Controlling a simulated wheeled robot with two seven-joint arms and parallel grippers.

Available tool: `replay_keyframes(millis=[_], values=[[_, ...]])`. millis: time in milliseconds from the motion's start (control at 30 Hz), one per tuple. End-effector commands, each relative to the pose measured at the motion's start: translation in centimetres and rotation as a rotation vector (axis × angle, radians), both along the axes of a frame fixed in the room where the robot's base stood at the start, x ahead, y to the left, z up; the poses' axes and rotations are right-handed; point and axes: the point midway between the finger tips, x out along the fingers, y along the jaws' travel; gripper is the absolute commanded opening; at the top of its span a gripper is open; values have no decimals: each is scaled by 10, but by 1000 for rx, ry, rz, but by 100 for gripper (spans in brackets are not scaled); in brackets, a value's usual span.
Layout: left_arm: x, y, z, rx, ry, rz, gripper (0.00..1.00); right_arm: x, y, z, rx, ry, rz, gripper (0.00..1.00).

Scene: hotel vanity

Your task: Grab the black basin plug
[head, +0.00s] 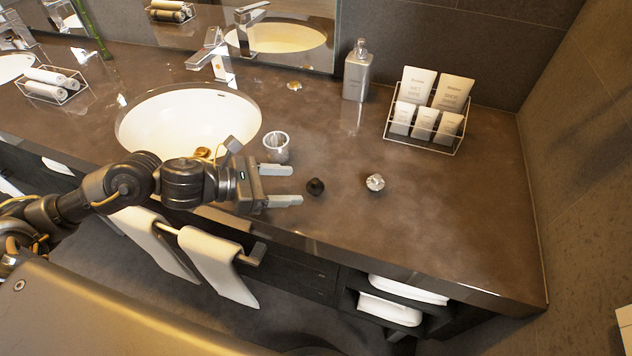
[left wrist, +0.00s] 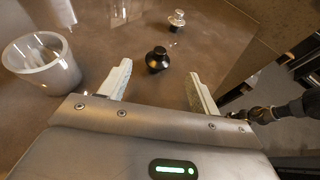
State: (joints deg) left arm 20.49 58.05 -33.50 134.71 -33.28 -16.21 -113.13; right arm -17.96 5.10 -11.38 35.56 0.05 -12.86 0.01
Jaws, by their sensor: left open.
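The black basin plug (head: 315,186) stands on the brown counter, right of the basin. It also shows in the left wrist view (left wrist: 158,61), just beyond the fingertips and between their lines. My left gripper (head: 290,185) is open and empty, its fingers pointing right toward the plug, which is apart from them. In the left wrist view the two pale fingers of the gripper (left wrist: 155,82) are spread wide. A silver plug (head: 375,182) stands a little right of the black one, and shows beyond it in the left wrist view (left wrist: 177,19). My right gripper is not in view.
A soap bottle (head: 357,72) and a wire rack (head: 393,137) of toiletry tubes stand at the back. The counter right of the silver plug is clear.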

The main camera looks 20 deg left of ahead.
Motion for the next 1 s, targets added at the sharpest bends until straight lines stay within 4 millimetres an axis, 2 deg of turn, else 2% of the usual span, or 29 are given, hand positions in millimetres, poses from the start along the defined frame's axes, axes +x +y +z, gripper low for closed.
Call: replay_keyframes(millis=[100,267,367,567,700,1000], values=[[8,-12,-4,-2,2,-1,63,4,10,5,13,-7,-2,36],[11,-17,-8,1,0,-3,63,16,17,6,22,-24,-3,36],[13,-20,-8,1,1,-3,63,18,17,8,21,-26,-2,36],[28,-41,-17,-3,3,-5,63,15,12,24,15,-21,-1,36],[36,-53,-26,-2,1,-4,63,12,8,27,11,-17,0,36],[39,-57,-30,2,0,-5,63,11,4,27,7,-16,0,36]])
